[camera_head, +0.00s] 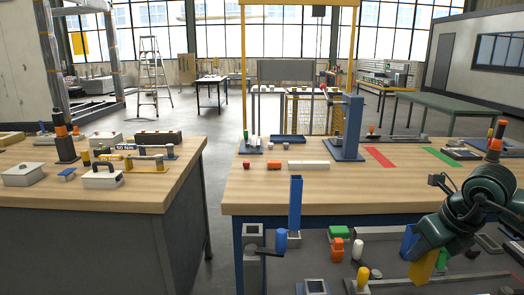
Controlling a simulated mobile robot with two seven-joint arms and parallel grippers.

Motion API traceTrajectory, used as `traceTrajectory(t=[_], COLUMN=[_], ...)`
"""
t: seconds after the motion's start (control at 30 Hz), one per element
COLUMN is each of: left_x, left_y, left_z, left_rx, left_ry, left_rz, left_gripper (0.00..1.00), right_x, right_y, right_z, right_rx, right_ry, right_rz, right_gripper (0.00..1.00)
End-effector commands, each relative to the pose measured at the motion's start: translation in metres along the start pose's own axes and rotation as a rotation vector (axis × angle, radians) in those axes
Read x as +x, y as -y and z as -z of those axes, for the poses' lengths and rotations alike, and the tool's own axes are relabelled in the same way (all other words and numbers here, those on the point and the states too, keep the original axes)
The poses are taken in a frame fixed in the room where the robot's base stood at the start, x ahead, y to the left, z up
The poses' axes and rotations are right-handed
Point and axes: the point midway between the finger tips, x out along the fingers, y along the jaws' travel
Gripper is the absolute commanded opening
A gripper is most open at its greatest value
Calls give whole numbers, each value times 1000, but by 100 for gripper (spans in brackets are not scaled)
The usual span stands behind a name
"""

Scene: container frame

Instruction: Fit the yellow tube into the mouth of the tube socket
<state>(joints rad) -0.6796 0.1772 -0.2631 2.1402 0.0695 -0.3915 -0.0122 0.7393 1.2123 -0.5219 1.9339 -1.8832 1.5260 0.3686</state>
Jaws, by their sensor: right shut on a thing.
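My right gripper (425,252), on the dark green arm at the right edge, points down in front of the right table. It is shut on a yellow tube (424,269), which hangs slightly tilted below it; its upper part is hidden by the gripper. A blue upright square tube (295,203) with an open top stands at the table's front edge, well left of the gripper. It may be the tube socket, but I cannot tell for sure. The yellow tube is apart from it. My left gripper is not in view.
A blue column (350,125) stands on the right table (330,190). The left table (60,194) holds boxes and tools. A gap separates the tables.

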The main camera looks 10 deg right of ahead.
Motion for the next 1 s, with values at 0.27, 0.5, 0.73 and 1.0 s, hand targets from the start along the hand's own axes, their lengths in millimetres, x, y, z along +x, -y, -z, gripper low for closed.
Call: traceTrajectory(t=[0.27,0.5,0.73,1.0], left_x=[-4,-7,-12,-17], left_y=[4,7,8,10], left_z=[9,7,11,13], left_rx=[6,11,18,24], left_ry=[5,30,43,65], left_rz=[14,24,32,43], left_gripper=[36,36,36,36], right_x=[12,17,17,9], right_y=[-40,-80,-120,-163], right_z=[7,14,23,37], right_rx=[-494,-1015,-1580,-2288], right_ry=[0,3,3,-3], right_rz=[-212,-428,-660,-950], right_gripper=[4,4,4,4])
